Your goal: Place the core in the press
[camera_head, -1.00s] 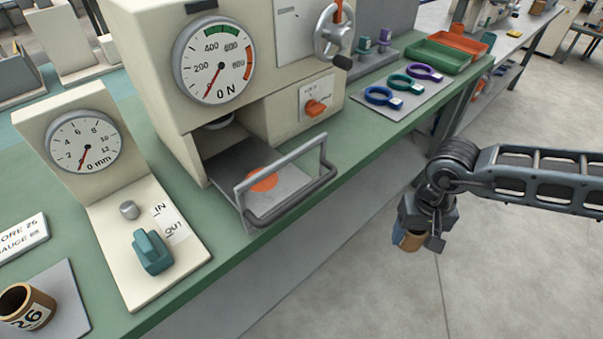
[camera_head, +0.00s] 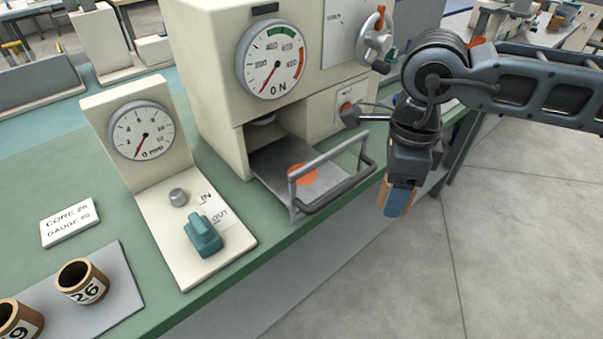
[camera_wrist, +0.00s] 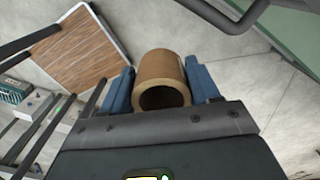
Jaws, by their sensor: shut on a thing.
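My gripper (camera_head: 397,200) hangs in front of the bench edge, to the right of the press (camera_head: 225,90). It is shut on a brown cylindrical core. In the wrist view the hollow core (camera_wrist: 163,78) sits between the two blue fingers, its open end facing the camera. In the head view the core is mostly hidden behind the finger. The press drawer (camera_head: 330,190) is pulled out, with a bare orange disc (camera_head: 302,174) on its plate and a grey handle frame at its front. The press gauge (camera_head: 272,60) needle points near 0.
A thickness gauge stand (camera_head: 140,150) with a teal lever stands left of the press. Two cores, one marked 26 (camera_head: 82,282), stand on a grey mat (camera_head: 130,295) at lower left. A label (camera_head: 70,222) reads core 26. The floor right of the bench is clear.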

